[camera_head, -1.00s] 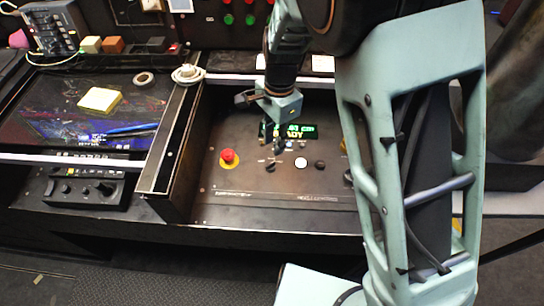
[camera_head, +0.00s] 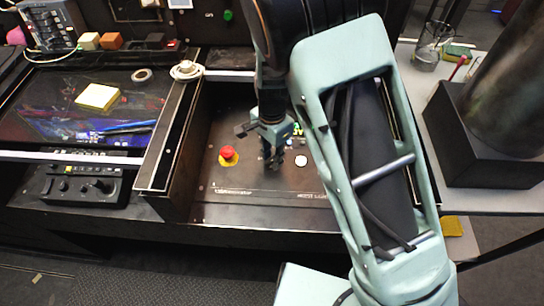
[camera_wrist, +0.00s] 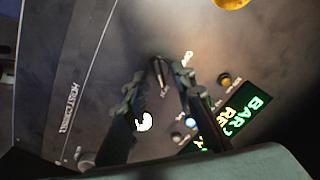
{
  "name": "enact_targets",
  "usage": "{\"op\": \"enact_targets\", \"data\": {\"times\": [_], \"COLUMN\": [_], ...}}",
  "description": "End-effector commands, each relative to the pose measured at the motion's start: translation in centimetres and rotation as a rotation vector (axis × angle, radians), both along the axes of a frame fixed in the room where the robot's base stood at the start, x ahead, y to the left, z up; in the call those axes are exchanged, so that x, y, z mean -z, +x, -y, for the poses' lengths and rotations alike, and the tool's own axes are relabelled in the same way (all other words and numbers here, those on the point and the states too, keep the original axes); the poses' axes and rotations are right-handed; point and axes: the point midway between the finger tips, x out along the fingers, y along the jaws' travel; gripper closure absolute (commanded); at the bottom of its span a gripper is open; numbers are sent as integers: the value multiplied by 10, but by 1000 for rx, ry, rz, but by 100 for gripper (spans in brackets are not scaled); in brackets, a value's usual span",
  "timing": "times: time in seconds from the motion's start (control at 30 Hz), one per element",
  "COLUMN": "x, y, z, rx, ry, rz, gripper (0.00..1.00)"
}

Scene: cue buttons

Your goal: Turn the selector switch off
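The selector switch (camera_wrist: 158,70), a small dark knob with a pale bar, shows in the wrist view between my fingertips. In the head view it is hidden by my gripper (camera_head: 273,165). My gripper (camera_wrist: 158,76) is open, with one finger on each side of the switch and a gap between them. I cannot tell whether a finger touches the knob. The knob's exact setting is too small to read.
A red emergency button (camera_head: 228,153) on a yellow ring is left of my gripper. A white button (camera_head: 301,160) is to its right, partly covered by a finger in the wrist view. A green display (camera_wrist: 236,114) and an amber knob (camera_wrist: 225,80) are close by.

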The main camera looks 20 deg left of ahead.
Motion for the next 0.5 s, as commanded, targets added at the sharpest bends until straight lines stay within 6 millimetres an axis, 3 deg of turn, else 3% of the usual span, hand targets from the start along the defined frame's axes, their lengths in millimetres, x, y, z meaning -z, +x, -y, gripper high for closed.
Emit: {"op": "enact_targets", "data": {"times": [0.27,0.5], "x": [2,1], "y": [0,0], "z": [0,0], "rx": [1,1], "ry": [1,0], "rz": [1,0], "gripper": [76,100]}}
